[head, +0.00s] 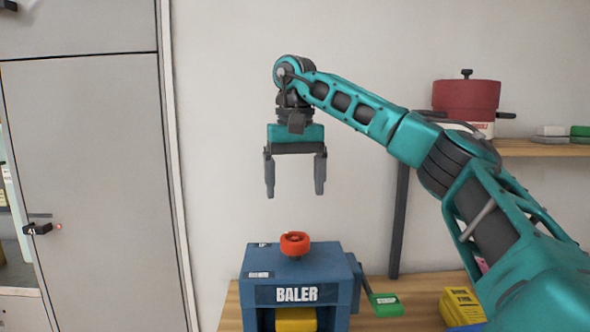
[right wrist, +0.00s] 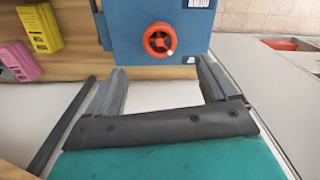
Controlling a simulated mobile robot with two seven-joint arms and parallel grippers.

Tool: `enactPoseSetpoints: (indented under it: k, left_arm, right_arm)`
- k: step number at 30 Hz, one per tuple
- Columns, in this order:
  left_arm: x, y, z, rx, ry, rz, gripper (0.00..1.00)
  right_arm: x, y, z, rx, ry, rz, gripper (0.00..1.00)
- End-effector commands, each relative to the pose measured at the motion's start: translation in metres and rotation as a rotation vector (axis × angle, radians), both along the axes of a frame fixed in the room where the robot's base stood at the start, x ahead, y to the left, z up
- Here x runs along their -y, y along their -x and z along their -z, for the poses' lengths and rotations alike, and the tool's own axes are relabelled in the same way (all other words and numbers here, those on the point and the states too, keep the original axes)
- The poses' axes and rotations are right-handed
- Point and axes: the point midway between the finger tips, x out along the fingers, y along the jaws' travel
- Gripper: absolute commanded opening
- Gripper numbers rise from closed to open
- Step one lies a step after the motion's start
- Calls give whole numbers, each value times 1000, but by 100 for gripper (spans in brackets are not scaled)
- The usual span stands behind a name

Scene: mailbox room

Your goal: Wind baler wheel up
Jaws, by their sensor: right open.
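The blue baler (head: 340,262) stands on the wooden table, with the word BALER on its front. Its red wheel (head: 295,244) sits on top and also shows in the right wrist view (right wrist: 160,39). A yellow block (head: 296,320) shows in the opening at its front. My right gripper (head: 295,188) points down above the wheel, open and empty, with a clear gap between the fingertips and the wheel. In the right wrist view the wheel lies beyond the open fingers. My left gripper is not in view.
The wooden table (head: 425,290) carries a yellow box (head: 461,307) right of the baler. A red pot (head: 467,97) stands on a wall shelf (head: 535,148) at the right. A grey door (head: 95,170) is at the left. The space around my right gripper is free.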

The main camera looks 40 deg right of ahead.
Motion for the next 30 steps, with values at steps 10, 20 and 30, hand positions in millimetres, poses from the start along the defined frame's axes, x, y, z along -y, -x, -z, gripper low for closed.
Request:
enactPoseSetpoints:
  k: [10,20,30]
  left_arm:
    - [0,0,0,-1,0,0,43]
    - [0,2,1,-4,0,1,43]
    - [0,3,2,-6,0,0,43]
  right_arm:
    - [0,0,-23,0,0,-1,86]
    - [0,0,-23,-1,-1,-1,86]
    - [0,0,-23,-1,-1,-2,86]
